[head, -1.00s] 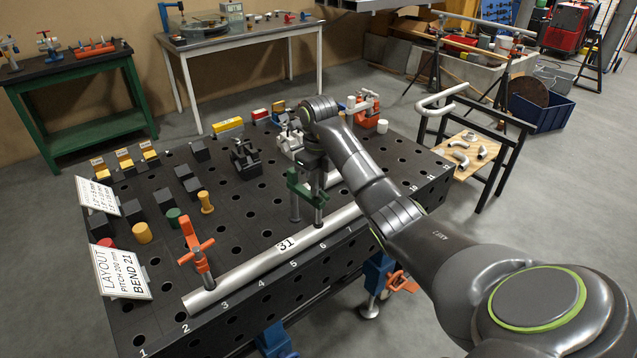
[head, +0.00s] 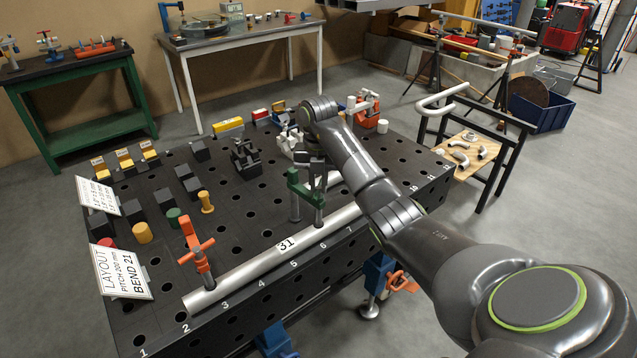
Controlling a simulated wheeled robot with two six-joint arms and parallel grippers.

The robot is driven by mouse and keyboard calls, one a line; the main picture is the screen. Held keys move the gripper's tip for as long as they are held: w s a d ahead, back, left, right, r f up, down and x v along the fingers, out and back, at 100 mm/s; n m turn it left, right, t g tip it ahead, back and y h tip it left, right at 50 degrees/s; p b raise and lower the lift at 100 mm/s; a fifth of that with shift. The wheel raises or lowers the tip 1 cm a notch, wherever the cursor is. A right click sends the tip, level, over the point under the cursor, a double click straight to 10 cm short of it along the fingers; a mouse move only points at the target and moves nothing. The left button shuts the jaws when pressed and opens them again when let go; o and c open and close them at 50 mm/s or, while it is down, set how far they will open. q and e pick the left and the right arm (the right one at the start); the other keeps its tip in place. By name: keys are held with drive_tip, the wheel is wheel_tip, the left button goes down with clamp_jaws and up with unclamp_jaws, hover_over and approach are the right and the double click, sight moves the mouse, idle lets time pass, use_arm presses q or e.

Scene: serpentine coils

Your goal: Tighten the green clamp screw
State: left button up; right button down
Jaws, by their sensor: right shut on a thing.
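The green clamp (head: 299,187) stands on its post in the perforated black table, beside the long steel tube (head: 250,266) labelled 31. The foot of its screw (head: 319,216) comes down over the tube; I cannot tell whether it presses on it. My right gripper (head: 316,178) points down at the top of the green clamp and is shut on the clamp screw, whose upper end it hides. My left gripper is not in view. An orange clamp (head: 196,250) stands at the left end of the same tube.
Black blocks, a yellow peg (head: 206,201) and a green peg (head: 174,218) stand on the left of the table. A layout sign (head: 121,272) is at the front left. Bare table lies between the tube and the blocks.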

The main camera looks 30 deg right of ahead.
drive_tip(key=shift+w+r+m, duration=0.1)
drive_tip(key=shift+r+m, duration=0.1)
drive_tip(key=shift+m, duration=0.4)
idle(0.4)
drive_tip(key=c, duration=1.6)
unclamp_jaws()
drive_tip(key=shift+c, duration=0.2)
drive_tip(key=shift+o, duration=1.4)
drive_tip(key=shift+f, duration=0.1)
drive_tip(key=shift+d, duration=0.1)
